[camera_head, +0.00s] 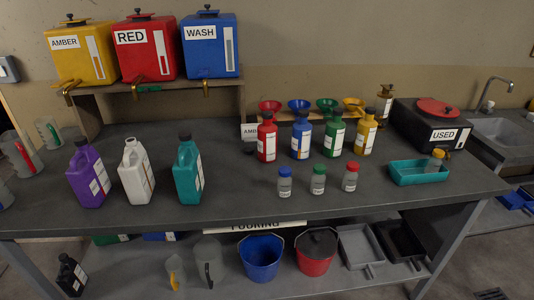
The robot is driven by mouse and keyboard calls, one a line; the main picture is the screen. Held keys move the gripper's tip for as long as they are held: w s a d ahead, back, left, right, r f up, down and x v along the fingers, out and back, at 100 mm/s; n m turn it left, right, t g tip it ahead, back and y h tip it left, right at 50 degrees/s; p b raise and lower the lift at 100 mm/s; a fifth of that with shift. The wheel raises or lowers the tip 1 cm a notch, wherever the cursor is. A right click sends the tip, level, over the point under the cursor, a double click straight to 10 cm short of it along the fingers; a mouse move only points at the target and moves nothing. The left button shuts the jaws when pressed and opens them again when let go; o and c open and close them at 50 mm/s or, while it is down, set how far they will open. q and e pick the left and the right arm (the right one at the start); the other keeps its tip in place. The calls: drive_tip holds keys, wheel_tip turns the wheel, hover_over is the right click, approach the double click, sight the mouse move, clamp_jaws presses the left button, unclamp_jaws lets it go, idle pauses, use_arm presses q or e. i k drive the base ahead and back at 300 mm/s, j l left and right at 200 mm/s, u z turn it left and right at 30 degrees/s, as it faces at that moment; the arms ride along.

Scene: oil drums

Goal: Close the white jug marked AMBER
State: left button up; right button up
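The white jug (133,178) stands upright on the grey workbench, between a purple jug (83,180) and a teal jug (186,178). No dark cap shows on its neck, while the purple and teal jugs wear dark caps. Its label faces right and is too small to read. A small dark object (249,149), perhaps a cap, lies on the bench below a white card (249,131) that starts with "AMB". Neither of my grippers shows in the head view.
Yellow AMBER (80,65), red RED (147,65) and blue WASH (197,65) drums stand on a raised shelf. Coloured bottles (266,143), small capped bottles (285,184) and a teal tray (405,180) stand to the right. Bench space between the teal jug and the bottles is clear.

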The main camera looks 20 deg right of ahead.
sight(135, 171)
drive_tip(key=k+l+u, duration=0.1)
drive_tip(key=l, duration=0.3)
drive_tip(key=k+l+u, duration=0.1)
drive_tip(key=k+l, duration=0.15)
drive_tip(key=l, duration=0.15)
drive_tip(key=k+l+u, duration=0.1)
drive_tip(key=l, duration=0.3)
drive_tip(key=k, duration=0.1)
